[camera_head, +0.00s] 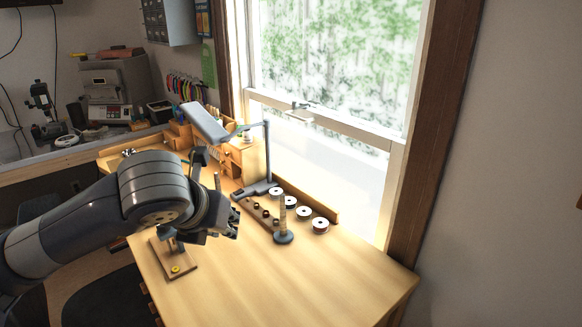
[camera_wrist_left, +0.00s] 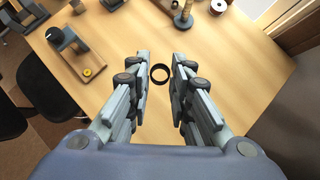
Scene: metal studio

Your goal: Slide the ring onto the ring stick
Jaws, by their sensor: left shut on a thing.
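The ring stick (camera_head: 283,217) stands upright on a dark round base on the workbench, and its lower part shows at the top of the left wrist view (camera_wrist_left: 184,16). My left gripper (camera_head: 233,229) is to the left of the stick, apart from it. In the left wrist view, its fingers (camera_wrist_left: 160,70) are shut on a small dark ring (camera_wrist_left: 153,79), held at the fingertips with its hole facing the camera. I cannot make out the ring in the head view. My right gripper is not in view.
White spools (camera_head: 304,212) and a wooden strip (camera_head: 262,212) with small dark pieces lie beside and behind the stick. A desk lamp (camera_head: 268,155) stands behind. A wooden board with a dark fixture (camera_head: 186,266) is at left. The bench front (camera_head: 290,285) is clear.

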